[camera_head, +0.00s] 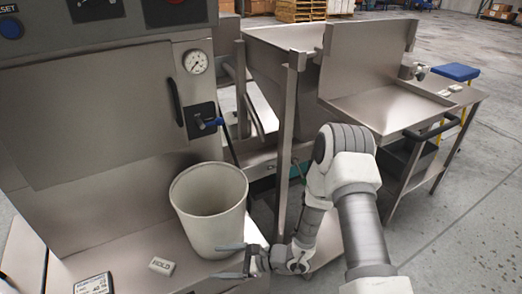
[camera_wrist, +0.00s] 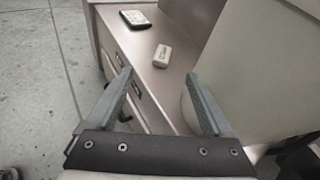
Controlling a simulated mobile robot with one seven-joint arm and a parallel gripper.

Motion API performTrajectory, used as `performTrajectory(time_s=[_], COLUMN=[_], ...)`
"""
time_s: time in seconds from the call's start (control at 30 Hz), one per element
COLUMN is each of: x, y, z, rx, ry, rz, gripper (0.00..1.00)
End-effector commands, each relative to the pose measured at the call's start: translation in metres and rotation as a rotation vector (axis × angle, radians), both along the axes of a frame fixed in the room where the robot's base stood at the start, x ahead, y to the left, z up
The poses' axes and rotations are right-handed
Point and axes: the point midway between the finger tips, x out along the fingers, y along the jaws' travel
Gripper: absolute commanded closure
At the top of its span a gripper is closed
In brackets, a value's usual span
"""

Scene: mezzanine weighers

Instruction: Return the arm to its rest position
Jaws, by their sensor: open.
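My gripper (camera_wrist: 158,100) is open in the wrist view, with nothing between its two fingers. In the head view my gripper (camera_head: 228,262) is low, just in front of a pale grey bin (camera_head: 208,215). The bin stands upright on a metal ledge (camera_head: 130,254) of the big machine and looks empty from above. In the wrist view the bin (camera_wrist: 262,75) fills the right side, close to the right finger. I cannot tell if the finger touches it. My arm reaches from the lower right, bent at the elbow.
A small block marked HOLD (camera_head: 161,265) and a dark labelled device (camera_head: 93,285) lie on the ledge. A metal hopper frame (camera_head: 288,140) and a tray table (camera_head: 385,105) stand close behind my arm. Open floor (camera_head: 470,190) lies right.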

Motion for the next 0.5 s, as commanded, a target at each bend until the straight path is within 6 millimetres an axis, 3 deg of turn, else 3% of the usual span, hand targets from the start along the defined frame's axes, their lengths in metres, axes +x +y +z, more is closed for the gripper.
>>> performTrajectory(time_s=[0.03,0.2,0.5], x=[0.003,-0.002,-0.028], y=[-0.001,-0.007,-0.032], z=[0.019,0.077,0.162], rx=[-0.007,-0.043,-0.179], ry=[-0.043,-0.178,-0.419], rz=[0.043,0.204,0.48], gripper=[0.15,0.15,0.15])
